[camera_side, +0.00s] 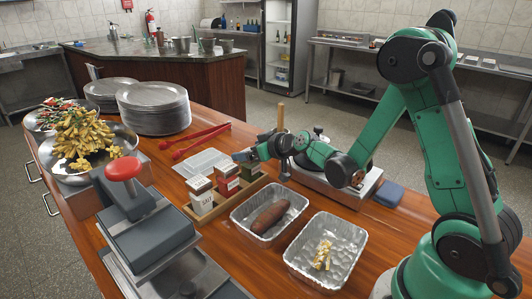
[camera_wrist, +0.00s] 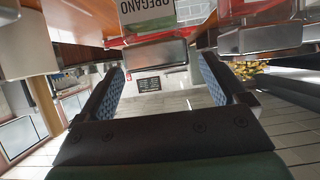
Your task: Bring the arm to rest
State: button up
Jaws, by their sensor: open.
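My gripper (camera_side: 243,157) is at the end of my green arm, which reaches out low to the left over the wooden counter. The gripper is just above the back end of the wooden spice holder (camera_side: 208,215). In the wrist view my gripper (camera_wrist: 160,78) shows two blue-padded fingers set wide apart with nothing between them. A container labelled OREGANO (camera_wrist: 146,12) shows at the top of the wrist view, beyond the fingertips. In the side view I cannot tell whether a finger touches a spice container.
The holder carries a salt container (camera_side: 200,194) and other spice boxes. In front are a foil tray (camera_side: 240,222) with a brown sausage-like piece and a foil tray (camera_side: 345,262) with yellow pieces. Red tongs (camera_side: 200,138), stacked plates (camera_side: 153,100) and a red-knobbed press (camera_side: 140,220) stand left.

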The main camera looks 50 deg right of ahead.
jog(key=s+a+r+g, duration=0.2)
jog(key=s+a+r, duration=0.1)
jog(key=s, duration=0.5)
jog(key=s+a+r+g, duration=0.3)
jog(key=s+a, duration=0.3)
jog(key=s, duration=0.2)
jog(key=shift+s+r+g, duration=0.15)
jog(key=shift+s+g, duration=0.15)
jog(key=shift+s, duration=0.1)
